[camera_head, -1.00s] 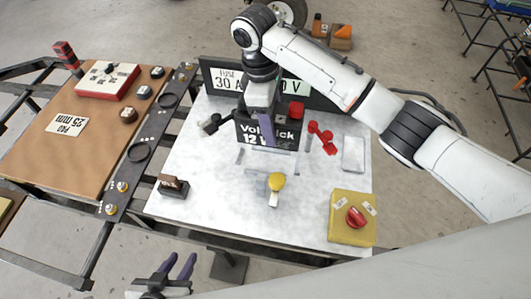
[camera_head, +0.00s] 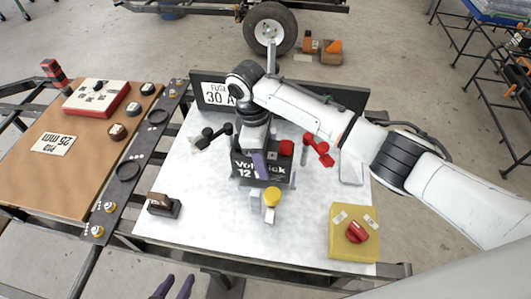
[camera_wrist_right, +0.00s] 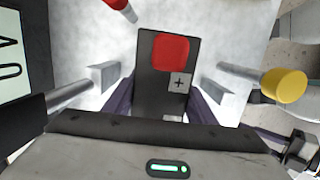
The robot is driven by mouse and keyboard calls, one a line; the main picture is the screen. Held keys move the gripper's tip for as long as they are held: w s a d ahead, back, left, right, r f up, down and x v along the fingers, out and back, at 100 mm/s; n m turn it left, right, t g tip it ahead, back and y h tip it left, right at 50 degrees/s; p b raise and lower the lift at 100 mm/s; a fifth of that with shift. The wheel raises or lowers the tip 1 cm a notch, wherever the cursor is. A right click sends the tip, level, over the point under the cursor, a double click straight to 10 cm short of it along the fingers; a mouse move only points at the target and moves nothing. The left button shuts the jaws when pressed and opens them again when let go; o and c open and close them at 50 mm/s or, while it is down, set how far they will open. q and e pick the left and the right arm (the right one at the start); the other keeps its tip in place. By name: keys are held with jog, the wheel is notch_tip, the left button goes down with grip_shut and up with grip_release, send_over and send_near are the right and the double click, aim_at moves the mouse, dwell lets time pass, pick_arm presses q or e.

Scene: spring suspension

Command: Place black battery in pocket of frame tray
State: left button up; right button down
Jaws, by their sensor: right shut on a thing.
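The black battery (camera_head: 243,167) is a box with white lettering and a red terminal cap. It is upright between metal clamp blocks on the white tabletop; I cannot tell whether its base rests in the pocket. My right gripper (camera_head: 260,160) is shut on it from above. In the right wrist view the battery (camera_wrist_right: 150,95) shows its red cap and plus mark between purple fingers. A clamp block (camera_wrist_right: 225,95) with a yellow knob (camera_wrist_right: 284,86) sits right of it, another block (camera_wrist_right: 103,77) left. The tray's pocket is hidden. My left gripper (camera_head: 173,288) is open and empty at the bottom edge.
Red (camera_head: 318,150) and black (camera_head: 212,137) cable clamps flank the battery. A fuse sign (camera_head: 216,95) stands behind. A yellow box with a red knob (camera_head: 354,231) is front right, and a small black-and-brown block (camera_head: 163,205) front left.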

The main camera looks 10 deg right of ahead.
jog(key=shift+w+f, duration=0.15)
jog(key=shift+f, duration=1.3)
jog(key=c, duration=1.2)
grip_release()
jog(key=shift+f, duration=0.4)
jog(key=o, duration=0.4)
jog(key=shift+s, duration=0.2)
jog(key=shift+r, duration=0.15)
jog(key=r, duration=0.4)
jog(key=a+r, duration=0.1)
jog(key=r, duration=0.7)
jog(key=shift+w+a, duration=0.3)
jog(key=shift+w, duration=0.05)
